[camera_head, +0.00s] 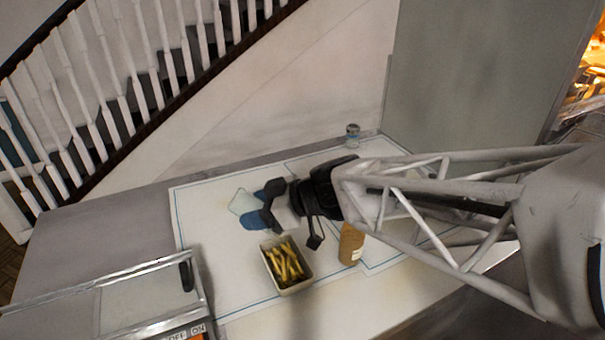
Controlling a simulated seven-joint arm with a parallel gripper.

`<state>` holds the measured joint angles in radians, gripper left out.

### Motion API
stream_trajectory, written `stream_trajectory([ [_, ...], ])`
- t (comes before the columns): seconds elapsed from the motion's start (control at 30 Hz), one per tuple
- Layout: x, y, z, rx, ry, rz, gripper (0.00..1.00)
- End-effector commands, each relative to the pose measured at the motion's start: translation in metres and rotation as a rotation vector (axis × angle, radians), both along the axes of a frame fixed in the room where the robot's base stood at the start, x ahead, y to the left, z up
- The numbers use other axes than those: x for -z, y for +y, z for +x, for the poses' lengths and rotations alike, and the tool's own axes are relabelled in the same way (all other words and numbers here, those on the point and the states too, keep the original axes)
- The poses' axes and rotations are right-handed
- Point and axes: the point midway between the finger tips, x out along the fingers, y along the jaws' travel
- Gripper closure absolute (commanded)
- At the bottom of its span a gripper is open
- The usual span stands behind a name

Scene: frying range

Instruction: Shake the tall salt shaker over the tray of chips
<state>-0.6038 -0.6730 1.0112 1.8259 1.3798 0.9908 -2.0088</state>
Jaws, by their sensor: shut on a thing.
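My gripper (256,207) reaches in from the right over the worktop. Its blue finger pads appear shut on a pale, see-through thing, which looks like the tall salt shaker (241,202). It sticks out past the pads to the left and looks tilted; the dark gripper parts hide some of it. The tray of chips (306,284) is a small pale rectangular tray with yellow chips (285,263) in it. It lies below and to the right of the pads in the picture. I cannot tell how high the shaker is above the worktop.
A brown bottle (350,245) stands right of the tray, partly behind my arm. A small lidded glass jar (352,134) stands at the back. A metal-edged unit (95,300) fills the front left. The worktop (205,235) left of the tray is clear.

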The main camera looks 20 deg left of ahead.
Motion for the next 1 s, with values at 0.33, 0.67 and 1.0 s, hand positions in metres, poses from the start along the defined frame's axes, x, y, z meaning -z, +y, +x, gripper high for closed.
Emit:
stream_trajectory([
  [0.33,-0.026,0.0,0.0,0.001,0.001,0.001,0.75],
  [0.67,-0.022,0.001,-0.009,0.134,0.268,-0.013,0.75],
  [1.0,-0.019,0.002,-0.018,0.284,0.563,-0.027,0.75],
])
